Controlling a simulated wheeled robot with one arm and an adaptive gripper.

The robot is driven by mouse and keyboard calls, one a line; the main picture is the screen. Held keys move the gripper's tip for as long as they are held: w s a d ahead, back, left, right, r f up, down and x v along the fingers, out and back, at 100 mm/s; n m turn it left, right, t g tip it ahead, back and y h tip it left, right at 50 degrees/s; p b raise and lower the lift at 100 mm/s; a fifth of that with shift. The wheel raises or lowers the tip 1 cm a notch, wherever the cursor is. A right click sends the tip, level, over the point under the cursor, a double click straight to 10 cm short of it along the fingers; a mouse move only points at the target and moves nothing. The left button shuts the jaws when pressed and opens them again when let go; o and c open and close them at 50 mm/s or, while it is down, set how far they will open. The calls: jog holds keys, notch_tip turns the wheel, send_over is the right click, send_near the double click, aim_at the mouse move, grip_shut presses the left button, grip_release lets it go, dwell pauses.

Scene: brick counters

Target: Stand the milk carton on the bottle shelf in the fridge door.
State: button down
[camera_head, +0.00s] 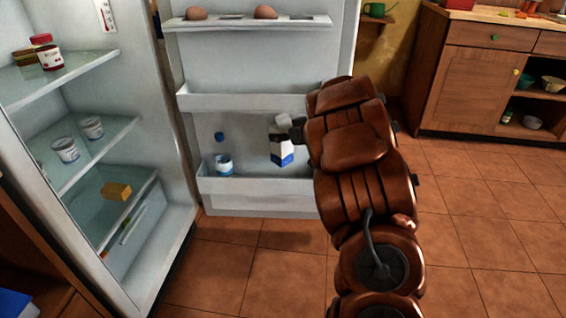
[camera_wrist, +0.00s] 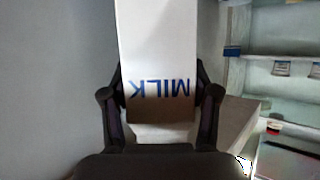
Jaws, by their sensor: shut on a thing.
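The milk carton (camera_head: 279,146) is white with a blue lower part and looks upright, tilted slightly, in front of the open fridge door. My gripper (camera_head: 297,128) is shut on its upper part from the right. In the wrist view the carton (camera_wrist: 158,45) shows the word MILK upside down between both fingers of my gripper (camera_wrist: 160,92). The bottle shelf (camera_head: 250,187) is the lowest door shelf. The carton's base shows just above the shelf's front rim; I cannot tell whether it touches the shelf. My arm hides the shelf's right end.
A blue-capped bottle (camera_head: 223,160) stands on the bottle shelf, left of the carton. An empty-looking middle door shelf (camera_head: 240,102) is above, and an egg shelf (camera_head: 235,23) higher up. The fridge interior at left holds jars (camera_head: 66,150) and a yellow block (camera_head: 116,191).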

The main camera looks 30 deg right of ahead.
aim_at(283, 161)
jog(key=f+b, duration=0.2)
jog(key=f, duration=0.2)
jog(key=f+b, duration=0.2)
jog(key=f, duration=0.3)
jog(key=shift+w+d+b, duration=0.15)
jog(key=shift+w+b, duration=0.05)
jog(key=shift+b, duration=0.15)
notch_tip(283, 161, down, 2)
jog(key=shift+f+b, duration=0.15)
jog(key=shift+b, duration=0.55)
jog(key=shift+w+d, duration=0.1)
jog(key=shift+w, duration=0.1)
jog(key=shift+f, duration=0.1)
jog(key=shift+c, duration=1.4)
grip_release()
